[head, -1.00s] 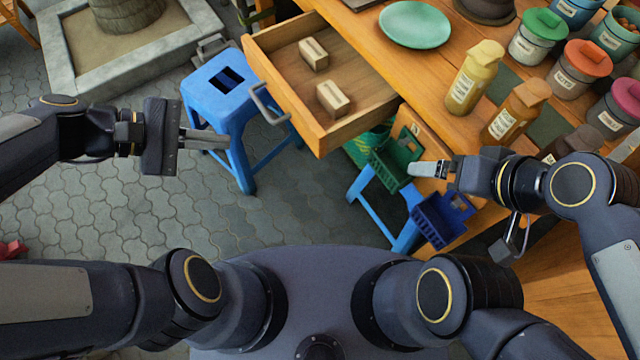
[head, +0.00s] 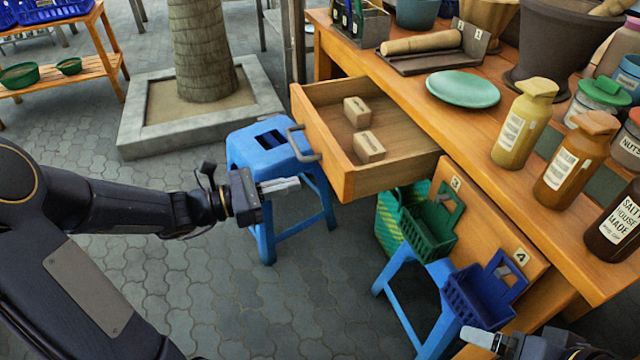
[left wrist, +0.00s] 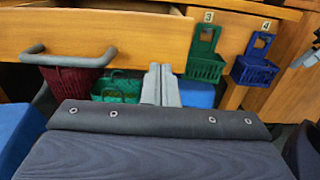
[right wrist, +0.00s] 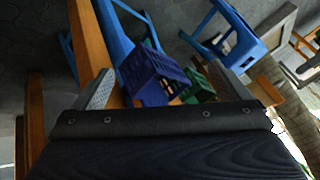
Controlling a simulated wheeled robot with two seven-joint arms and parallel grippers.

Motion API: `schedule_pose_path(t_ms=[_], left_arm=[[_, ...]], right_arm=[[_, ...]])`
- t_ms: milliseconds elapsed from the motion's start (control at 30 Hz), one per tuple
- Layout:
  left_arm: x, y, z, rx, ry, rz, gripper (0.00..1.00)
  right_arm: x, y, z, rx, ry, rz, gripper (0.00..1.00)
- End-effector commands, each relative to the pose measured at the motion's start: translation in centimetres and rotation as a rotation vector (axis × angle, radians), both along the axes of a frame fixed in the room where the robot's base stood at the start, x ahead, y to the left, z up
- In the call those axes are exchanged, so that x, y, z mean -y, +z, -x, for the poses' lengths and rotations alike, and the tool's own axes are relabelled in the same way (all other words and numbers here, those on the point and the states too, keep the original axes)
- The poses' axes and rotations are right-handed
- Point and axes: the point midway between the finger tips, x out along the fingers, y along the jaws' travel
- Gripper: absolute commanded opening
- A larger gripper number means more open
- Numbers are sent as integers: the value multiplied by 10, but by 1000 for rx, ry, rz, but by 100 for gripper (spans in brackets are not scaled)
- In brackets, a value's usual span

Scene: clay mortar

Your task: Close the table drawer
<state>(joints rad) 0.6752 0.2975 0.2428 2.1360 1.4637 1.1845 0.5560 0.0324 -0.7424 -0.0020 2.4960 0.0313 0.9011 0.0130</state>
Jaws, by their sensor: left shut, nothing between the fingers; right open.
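The wooden table drawer (head: 322,150) is pulled out, with two small tan boxes (head: 357,112) (head: 369,147) lying inside. Its grey bar handle (head: 303,146) is on the front panel. My left gripper (head: 293,184) is shut and empty, in front of the drawer and a little below the handle in the picture. In the left wrist view, its fingers (left wrist: 160,85) point at the lower edge of the drawer front (left wrist: 110,36), right of the handle (left wrist: 70,58). Contact cannot be told. My right gripper (right wrist: 165,88) is open and empty; one finger shows at the bottom of the head view.
A blue stool (head: 262,150) stands just left of the drawer. Green (head: 428,228) and blue (head: 480,290) baskets hang from the table side, above another blue stool (head: 400,275). Bottles (head: 522,125) and a green plate (head: 463,89) stand on the tabletop.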

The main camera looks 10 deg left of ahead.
Motion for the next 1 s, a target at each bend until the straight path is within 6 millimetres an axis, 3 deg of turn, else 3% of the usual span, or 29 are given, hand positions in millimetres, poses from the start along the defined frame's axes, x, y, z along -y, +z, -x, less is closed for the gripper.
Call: schedule_pose_path(t_ms=[200,400,1000], left_arm=[[37,-4,-24,1,-4,0,0],[54,-1,-36,1,-1,-1,0],[57,1,-42,0,-1,0,0]], right_arm=[[0,-19,0,0,0,0,96],[0,-26,0,0,0,0,96],[0,-24,0,0,0,0,96]])
